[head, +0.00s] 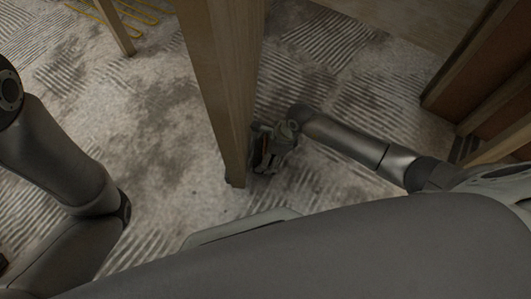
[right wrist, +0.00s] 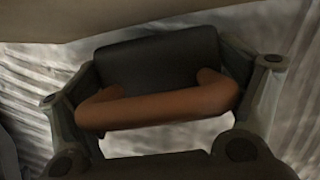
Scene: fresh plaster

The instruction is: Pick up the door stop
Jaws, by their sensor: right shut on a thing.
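The door stop (right wrist: 160,58) shows in the right wrist view as a dark block with a curved orange-brown handle (right wrist: 158,106). It lies between the two fingers of my right gripper (head: 272,152), which is shut on it. In the head view the gripper is low by the floor, just right of a wooden post's lower end. Only a small orange bit shows there, and the rest of the door stop is hidden by the gripper. I cannot tell whether the door stop touches the floor. My left arm shows at the left, but its gripper is out of view.
The wooden post (head: 222,80) stands close beside the right gripper. A pale wooden surface also crosses the top of the wrist view. Wooden panels (head: 475,60) stand at the right. The patchy, ridged grey floor (head: 145,130) is clear at left.

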